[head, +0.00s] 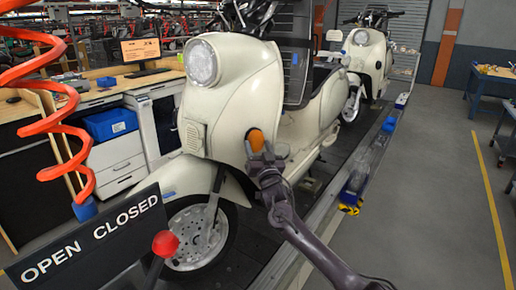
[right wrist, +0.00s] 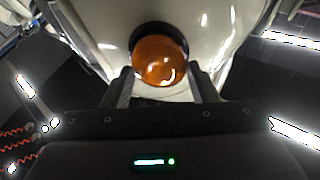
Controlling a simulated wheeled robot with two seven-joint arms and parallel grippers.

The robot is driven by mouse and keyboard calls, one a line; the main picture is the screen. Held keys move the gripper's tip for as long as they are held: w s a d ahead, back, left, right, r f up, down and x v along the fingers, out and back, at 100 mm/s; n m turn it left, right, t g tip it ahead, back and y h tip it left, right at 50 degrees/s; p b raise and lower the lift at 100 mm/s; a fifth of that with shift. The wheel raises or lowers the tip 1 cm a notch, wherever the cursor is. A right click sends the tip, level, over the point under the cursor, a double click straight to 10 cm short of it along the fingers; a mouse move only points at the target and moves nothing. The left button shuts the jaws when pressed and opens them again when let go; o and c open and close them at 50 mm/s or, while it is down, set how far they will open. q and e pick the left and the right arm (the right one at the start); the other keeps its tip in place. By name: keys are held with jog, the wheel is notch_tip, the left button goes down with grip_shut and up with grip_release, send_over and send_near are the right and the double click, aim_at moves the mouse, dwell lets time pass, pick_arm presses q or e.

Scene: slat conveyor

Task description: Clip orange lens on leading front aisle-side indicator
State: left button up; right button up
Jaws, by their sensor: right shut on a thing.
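The orange lens (head: 257,140) is a small rounded dome at the aisle-side front of the leading cream scooter (head: 262,90). My right gripper (head: 264,160) is shut on it, and its arm comes up from the lower right. In the right wrist view the lens (right wrist: 160,55) sits between the two dark fingers of my right gripper (right wrist: 163,84). A dark round rim (right wrist: 134,38) shows behind the lens, against the cream body panel. I cannot tell whether the lens is seated or only touching there. My left gripper is not in view.
A second cream scooter (head: 366,52) stands farther back on the conveyor. An OPEN CLOSED sign (head: 90,240) and a red ball knob (head: 165,244) are at the lower left, near a coiled orange hose (head: 62,125). The grey aisle floor (head: 430,190) at right is clear.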

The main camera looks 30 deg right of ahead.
jog(key=shift+f, duration=0.15)
dwell(0.5)
jog(key=shift+w+b, duration=0.15)
jog(key=shift+b, duration=0.25)
jog(key=o, duration=1)
jog(key=shift+o, duration=0.2)
jog(key=shift+s+f, duration=0.15)
jog(key=shift+s, duration=0.05)
jog(key=b+v, duration=0.1)
jog(key=v, duration=0.6)
jog(key=shift+s+a, duration=0.1)
jog(key=shift+s, duration=0.05)
